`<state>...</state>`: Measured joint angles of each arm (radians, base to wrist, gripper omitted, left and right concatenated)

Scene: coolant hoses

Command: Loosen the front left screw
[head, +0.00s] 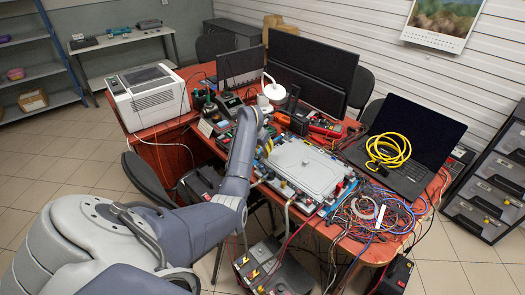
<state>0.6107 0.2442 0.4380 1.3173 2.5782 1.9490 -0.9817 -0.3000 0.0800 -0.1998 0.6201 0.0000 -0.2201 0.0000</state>
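The unit with a flat grey metal lid (305,166) sits on the red-brown table. Hoses and small coloured fittings line its edges. Its front left screw is too small to make out. My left arm reaches in from the left, and its forearm rises across the table's left part. My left gripper (267,130) is beyond the forearm, near the unit's far left corner and away from its front edge. Its fingers are small and partly hidden, so I cannot tell whether they are open or shut. My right gripper is not in view.
A laptop (408,140) with a coiled yellow cable (387,150) stands to the right. Tangled wires (375,215) lie front right. A white boxy device (148,97) stands at the left, monitors (312,70) behind. A black chair (148,180) is by the table's left side.

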